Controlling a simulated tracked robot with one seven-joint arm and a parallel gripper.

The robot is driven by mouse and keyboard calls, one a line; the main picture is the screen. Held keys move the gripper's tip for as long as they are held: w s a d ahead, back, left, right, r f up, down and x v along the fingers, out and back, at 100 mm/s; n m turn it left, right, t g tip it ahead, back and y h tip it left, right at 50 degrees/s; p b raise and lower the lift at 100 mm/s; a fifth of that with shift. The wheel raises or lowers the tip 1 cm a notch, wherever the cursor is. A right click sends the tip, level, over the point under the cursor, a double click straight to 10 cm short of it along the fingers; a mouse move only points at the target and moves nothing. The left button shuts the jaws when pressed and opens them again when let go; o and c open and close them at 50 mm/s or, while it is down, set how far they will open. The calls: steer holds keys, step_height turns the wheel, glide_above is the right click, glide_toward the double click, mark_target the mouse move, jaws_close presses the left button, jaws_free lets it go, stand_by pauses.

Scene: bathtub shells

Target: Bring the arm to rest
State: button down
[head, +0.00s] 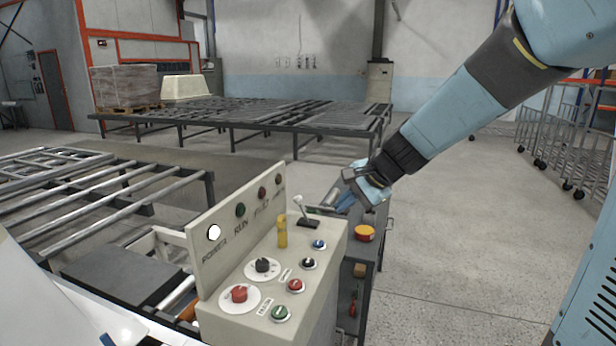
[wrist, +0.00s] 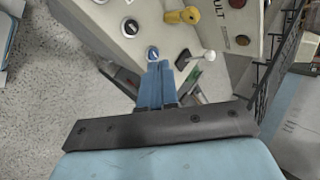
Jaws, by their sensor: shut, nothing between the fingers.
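My arm reaches in from the upper right of the head view, and my gripper (head: 345,208) is at its lower end, just behind the control console (head: 325,262). In the wrist view my gripper (wrist: 157,68) shows as two blue fingers side by side, shut with nothing between them. The fingertips appear close to a blue button (wrist: 152,53) on the console; I cannot tell whether they touch. A white-knobbed lever (wrist: 208,56) stands to their right. It also shows in the head view (head: 300,204), left of my gripper.
The console has several buttons, a yellow handle (head: 282,232) and an upright panel (head: 222,238). A dark cart (head: 372,262) with a yellow-and-red item (head: 364,233) stands beside it. Roller tables (head: 262,113) lie behind and left. Wheeled racks (head: 556,135) stand far right; the floor between is clear.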

steer(key=s+d+r+n+h, duration=0.2)
steer(key=s+d, duration=0.5)
steer(key=s, duration=0.4)
steer(key=s+d+r+n+h, duration=0.3)
steer(key=s+d+n, duration=0.4)
steer(key=s, duration=0.4)
steer(key=shift+d+t+h, duration=0.3)
steer(key=shift+d+h, duration=0.25)
steer(key=shift+h, duration=0.15)
steer(key=shift+r, duration=0.1)
